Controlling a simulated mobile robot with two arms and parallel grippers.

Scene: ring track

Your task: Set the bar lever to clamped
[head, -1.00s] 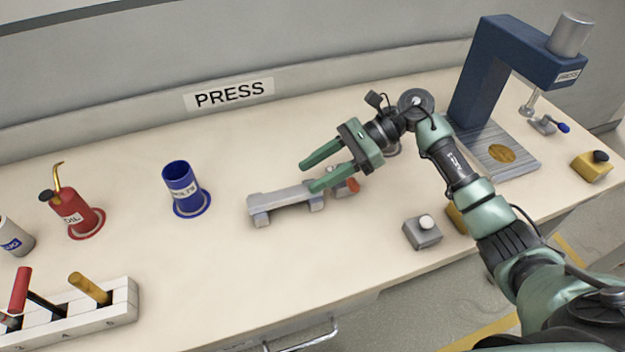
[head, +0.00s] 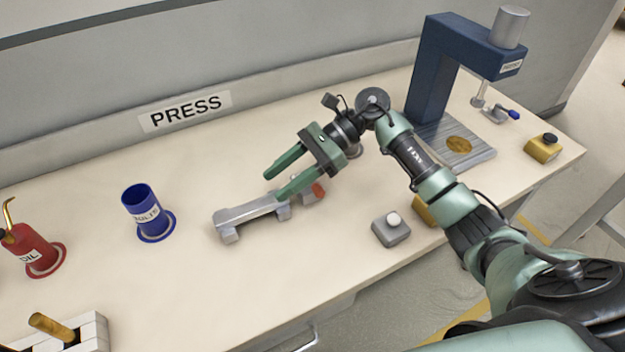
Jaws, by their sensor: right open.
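A grey bar (head: 250,211) lies on short blocks on the bench, in the middle of the head view. A lever with a red tip (head: 319,190) shows at its right end, partly hidden behind my right gripper. Whether the lever stands at clamped cannot be told. My right gripper (head: 273,185) is open and empty, pointing left, with its nearer finger overlapping the bar in the picture. Contact with the bar or lever cannot be made out. My left gripper is out of view.
A blue press (head: 432,85) with a small blue-tipped lever (head: 514,114) stands at the back right. A grey button box (head: 390,232) sits at the front edge. A blue cup (head: 143,208) and a red oil can (head: 35,252) stand left, with clear bench between cup and bar.

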